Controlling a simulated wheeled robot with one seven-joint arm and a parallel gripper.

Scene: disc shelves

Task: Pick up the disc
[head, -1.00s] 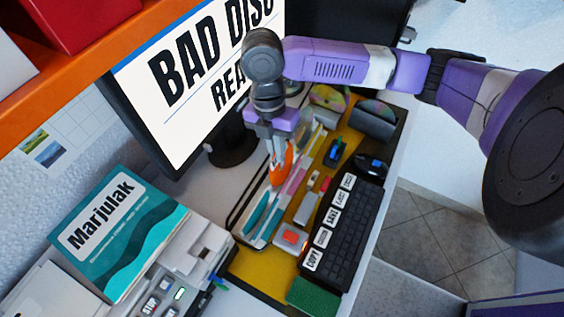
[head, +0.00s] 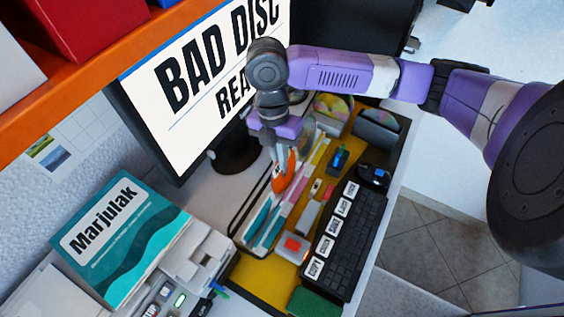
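Which one is the task's disc I cannot tell.
The monitor (head: 205,85) reads "BAD DISC" behind my arm. The pen tray (head: 245,240), keyboard (head: 345,245), mouse (head: 373,175) and green sponge (head: 315,300) crowd the desk. A teal book (head: 120,240) lies left. An orange shelf (head: 85,75) hangs upper left.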

